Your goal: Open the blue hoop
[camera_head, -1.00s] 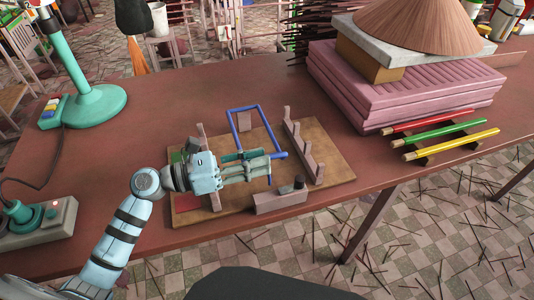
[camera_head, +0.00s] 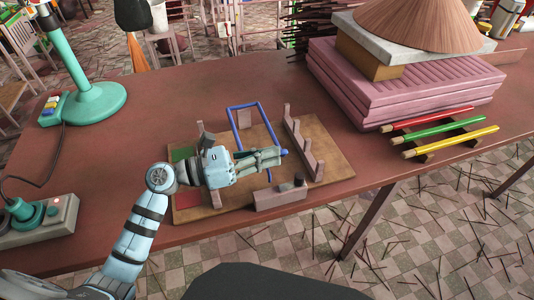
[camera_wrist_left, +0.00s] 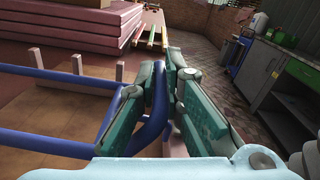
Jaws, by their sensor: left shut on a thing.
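The blue hoop (camera_head: 240,128) is a bent blue bar frame over a brown wooden board (camera_head: 330,160) on the table. My left gripper (camera_head: 281,156) reaches across the board from the left. In the left wrist view the blue hoop (camera_wrist_left: 60,142) runs in from the left, and its bent end passes between the teal fingers of my left gripper (camera_wrist_left: 162,95). The fingers are shut on that bar. Part of the hoop is hidden behind the gripper in the head view. My right gripper is not in view.
Wooden posts (camera_head: 304,150) stand on the board's right side, and a low block (camera_head: 279,197) sits at its front edge. Pink stacked slabs (camera_head: 400,85) and red, green and yellow sticks (camera_head: 446,135) lie to the right. A teal stand (camera_head: 95,103) and a switch box (camera_head: 45,222) are at left.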

